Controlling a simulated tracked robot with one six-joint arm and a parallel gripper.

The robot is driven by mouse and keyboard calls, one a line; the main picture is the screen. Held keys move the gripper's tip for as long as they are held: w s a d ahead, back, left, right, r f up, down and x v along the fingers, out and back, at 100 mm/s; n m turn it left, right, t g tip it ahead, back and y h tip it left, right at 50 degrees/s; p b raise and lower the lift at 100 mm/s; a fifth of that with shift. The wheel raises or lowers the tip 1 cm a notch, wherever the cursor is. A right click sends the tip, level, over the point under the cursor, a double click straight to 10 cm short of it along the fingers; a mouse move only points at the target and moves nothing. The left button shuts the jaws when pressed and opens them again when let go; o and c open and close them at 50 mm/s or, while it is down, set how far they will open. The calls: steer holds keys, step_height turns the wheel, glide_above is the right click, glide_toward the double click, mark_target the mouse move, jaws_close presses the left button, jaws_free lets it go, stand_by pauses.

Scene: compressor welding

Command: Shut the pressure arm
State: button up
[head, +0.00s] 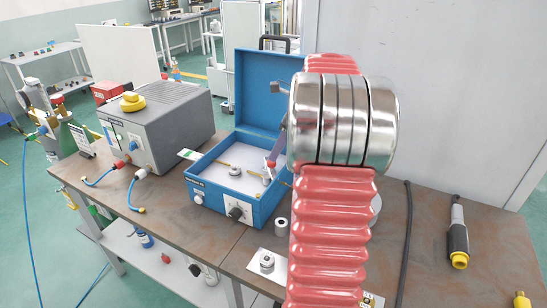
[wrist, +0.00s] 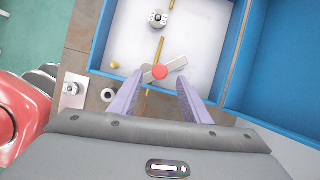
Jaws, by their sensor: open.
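The blue case (head: 222,206) stands open on the bench with its lid raised at the back. The pressure arm with its red knob (head: 271,164) is inside, at the right part of the case. In the wrist view the red knob (wrist: 159,72) sits on a short grey bar. My gripper (wrist: 160,79) is open, with one purple finger on each side of the knob and a visible gap to both. In the head view one purple finger (head: 280,142) shows above the knob. The rest of the gripper is hidden behind my arm.
A metal fitting (wrist: 158,18) and a thin brass rod (wrist: 160,42) lie in the case. The raised blue lid (wrist: 268,60) is close on the right in the wrist view. A grey machine (head: 160,122) stands left of the case. A small cylinder (head: 281,228) stands in front.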

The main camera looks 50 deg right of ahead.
mark_target(271, 168)
steer(key=shift+x, duration=2.35)
steer(key=shift+c, duration=0.5)
steer(key=shift+r, duration=0.1)
jaws_close()
